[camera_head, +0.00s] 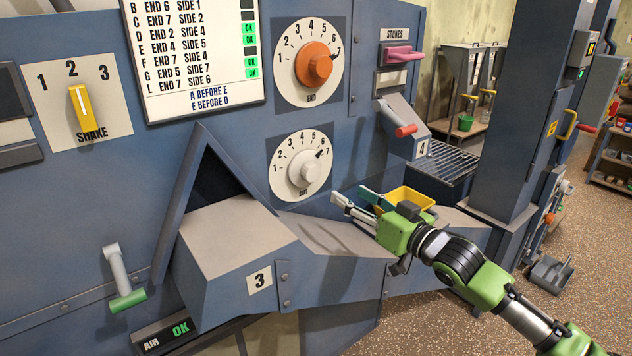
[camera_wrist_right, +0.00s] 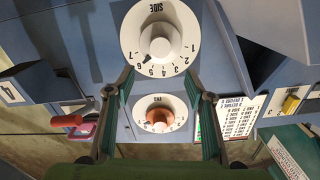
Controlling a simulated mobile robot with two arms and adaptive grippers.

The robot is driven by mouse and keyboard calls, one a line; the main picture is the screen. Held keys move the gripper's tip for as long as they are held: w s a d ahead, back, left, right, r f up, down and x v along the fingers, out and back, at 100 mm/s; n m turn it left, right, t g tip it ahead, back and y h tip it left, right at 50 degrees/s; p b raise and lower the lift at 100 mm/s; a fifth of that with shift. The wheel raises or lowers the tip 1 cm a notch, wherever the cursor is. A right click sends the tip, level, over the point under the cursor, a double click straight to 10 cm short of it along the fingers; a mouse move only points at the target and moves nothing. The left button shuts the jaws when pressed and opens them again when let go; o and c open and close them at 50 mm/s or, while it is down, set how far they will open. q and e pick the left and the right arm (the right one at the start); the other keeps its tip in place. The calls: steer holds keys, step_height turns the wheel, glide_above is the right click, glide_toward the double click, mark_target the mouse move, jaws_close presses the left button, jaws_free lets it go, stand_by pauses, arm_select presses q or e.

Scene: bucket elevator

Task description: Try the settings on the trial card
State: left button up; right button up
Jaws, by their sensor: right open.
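The trial card (camera_head: 190,52) hangs at the upper left of the head view, listing END and SIDE settings, with green OK lamps and dark lamps down its right edge. The END dial (camera_head: 285,75) has an orange knob (camera_head: 314,64), its mark near 7. The SIDE dial (camera_head: 281,180) below has a white knob (camera_head: 303,169), its mark near 6 or 7. My right gripper (camera_head: 353,205) is open and empty, right of and below the SIDE dial. In the right wrist view, upside down, the SIDE dial (camera_wrist_right: 133,33) lies ahead and the END dial (camera_wrist_right: 160,102) shows between the fingers.
The yellow SHAKE lever (camera_head: 81,106) stands at 2. The box marked 3 (camera_head: 235,255) juts out left of my gripper.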

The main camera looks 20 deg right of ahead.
mark_target(315, 172)
steer(key=p+x, duration=0.3)
steer(key=x, duration=0.9)
steer(key=shift+w+r, duration=0.1)
steer(key=shift+w, duration=0.05)
steer(key=shift+x, duration=0.75)
steer(key=c, duration=1.1)
